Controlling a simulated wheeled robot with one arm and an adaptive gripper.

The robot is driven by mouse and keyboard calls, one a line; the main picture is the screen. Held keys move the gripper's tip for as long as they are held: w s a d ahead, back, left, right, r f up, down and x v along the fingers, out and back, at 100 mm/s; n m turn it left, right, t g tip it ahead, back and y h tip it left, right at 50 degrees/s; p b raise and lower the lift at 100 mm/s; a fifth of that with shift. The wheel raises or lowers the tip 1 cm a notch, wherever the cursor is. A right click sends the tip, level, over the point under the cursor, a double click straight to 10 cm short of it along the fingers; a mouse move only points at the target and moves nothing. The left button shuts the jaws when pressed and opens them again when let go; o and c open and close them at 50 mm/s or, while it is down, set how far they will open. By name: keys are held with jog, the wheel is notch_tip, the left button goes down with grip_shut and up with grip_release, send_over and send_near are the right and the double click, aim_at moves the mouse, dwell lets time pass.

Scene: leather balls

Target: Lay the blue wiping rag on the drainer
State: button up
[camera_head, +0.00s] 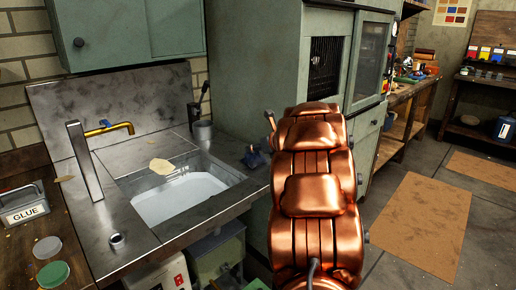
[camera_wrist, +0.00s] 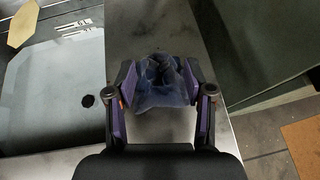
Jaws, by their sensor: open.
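The blue wiping rag (camera_wrist: 162,82) lies crumpled on the steel counter strip (camera_wrist: 140,30) to the right of the sink basin. In the head view it shows as a small dark blue bundle (camera_head: 254,158) beside my arm. In the wrist view my gripper (camera_wrist: 160,76) is open, with one finger on each side of the rag. I cannot tell whether the fingers touch it. In the head view my copper arm hides most of the gripper. The steel sink top (camera_head: 125,205) has a flat area left of the basin; I cannot tell which part is the drainer.
The basin (camera_head: 180,198) is pale, with a tan scrap (camera_head: 161,166) at its back edge. A yellow-spouted tap (camera_head: 108,130) stands at the back left. A glue box (camera_head: 25,207) sits at far left. A green cabinet (camera_head: 250,80) rises behind my arm.

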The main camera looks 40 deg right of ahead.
jog(key=shift+s+r, duration=0.2)
jog(key=shift+s, duration=0.1)
jog(key=v, duration=1.1)
jog(key=shift+s+r, duration=0.1)
jog(key=shift+r, duration=0.05)
